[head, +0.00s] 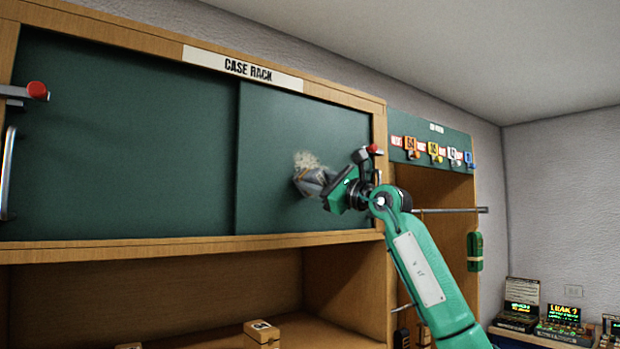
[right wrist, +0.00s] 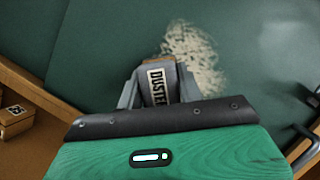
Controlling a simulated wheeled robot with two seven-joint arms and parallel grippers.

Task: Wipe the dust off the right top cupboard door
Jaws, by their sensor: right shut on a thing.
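The right top cupboard door (head: 275,120) is a dark green sliding panel under the "CASE RACK" sign. A pale, speckled dust patch (head: 305,159) lies on its middle; it shows in the right wrist view (right wrist: 197,55) just beyond the duster. My right gripper (head: 310,184) is shut on the grey duster (right wrist: 172,82), labelled "DUSTER". The duster is at the door's face, at the patch's lower edge; whether it touches the door I cannot tell. The duster's wiping side is hidden. My left gripper is not in view.
A red-knobbed latch (head: 373,149) sits at the door's right edge, close to my right wrist. The left door (head: 120,140) is beside it. Open shelving with wooden boxes (head: 262,333) lies below. A hook board (head: 430,150) and horizontal rod (head: 460,210) are at right.

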